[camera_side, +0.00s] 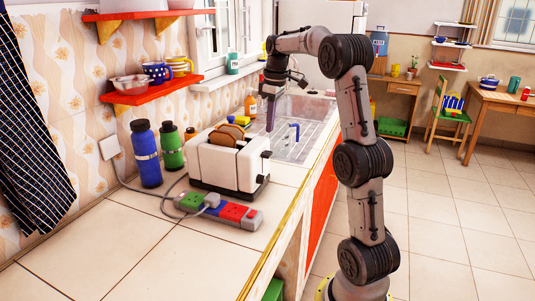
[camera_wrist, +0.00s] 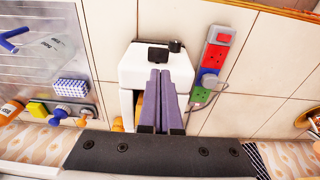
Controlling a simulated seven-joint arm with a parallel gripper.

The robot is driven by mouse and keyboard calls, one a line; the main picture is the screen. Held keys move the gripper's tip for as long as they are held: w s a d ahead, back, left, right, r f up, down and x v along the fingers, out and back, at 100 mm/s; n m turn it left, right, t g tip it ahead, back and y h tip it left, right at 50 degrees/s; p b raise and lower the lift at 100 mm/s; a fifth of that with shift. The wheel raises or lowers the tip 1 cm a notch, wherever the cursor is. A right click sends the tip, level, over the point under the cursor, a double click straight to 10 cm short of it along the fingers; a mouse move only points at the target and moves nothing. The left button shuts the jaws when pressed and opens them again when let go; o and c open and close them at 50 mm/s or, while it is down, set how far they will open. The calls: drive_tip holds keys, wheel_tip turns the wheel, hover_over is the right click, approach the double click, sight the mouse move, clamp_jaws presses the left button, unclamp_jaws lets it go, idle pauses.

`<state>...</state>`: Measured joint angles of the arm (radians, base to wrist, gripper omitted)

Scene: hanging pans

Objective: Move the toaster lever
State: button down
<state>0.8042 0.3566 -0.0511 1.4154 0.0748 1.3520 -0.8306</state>
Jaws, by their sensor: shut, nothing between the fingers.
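The white toaster (camera_side: 222,165) stands on the tiled counter with toast (camera_side: 229,134) in its slots. Its dark lever (camera_side: 267,154) is on the right-hand end face in the side view. In the wrist view the toaster (camera_wrist: 128,70) is partly covered by my fingers, and a black lever piece (camera_wrist: 158,55) shows just beyond the fingertips, with a dark knob (camera_wrist: 175,46) beside it. My gripper (camera_side: 269,127) points down at the toaster's lever end, its fingers together and empty. The wrist view shows the shut fingertips (camera_wrist: 159,72) close to the lever; contact cannot be told.
A power strip (camera_side: 222,211) with a cable lies in front of the toaster. Blue (camera_side: 146,153) and green (camera_side: 171,146) bottles stand behind it to the left. The sink (camera_side: 300,125) is beyond the toaster. A red shelf (camera_side: 152,90) hangs above the bottles.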

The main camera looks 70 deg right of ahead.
sight(269, 153)
drive_tip(key=shift+s+d, duration=0.2)
drive_tip(key=shift+w+f, duration=0.2)
drive_tip(key=shift+f, duration=1.55)
drive_tip(key=shift+w+f, duration=0.15)
drive_tip(key=shift+f, duration=1.6)
drive_tip(key=shift+f, duration=0.15)
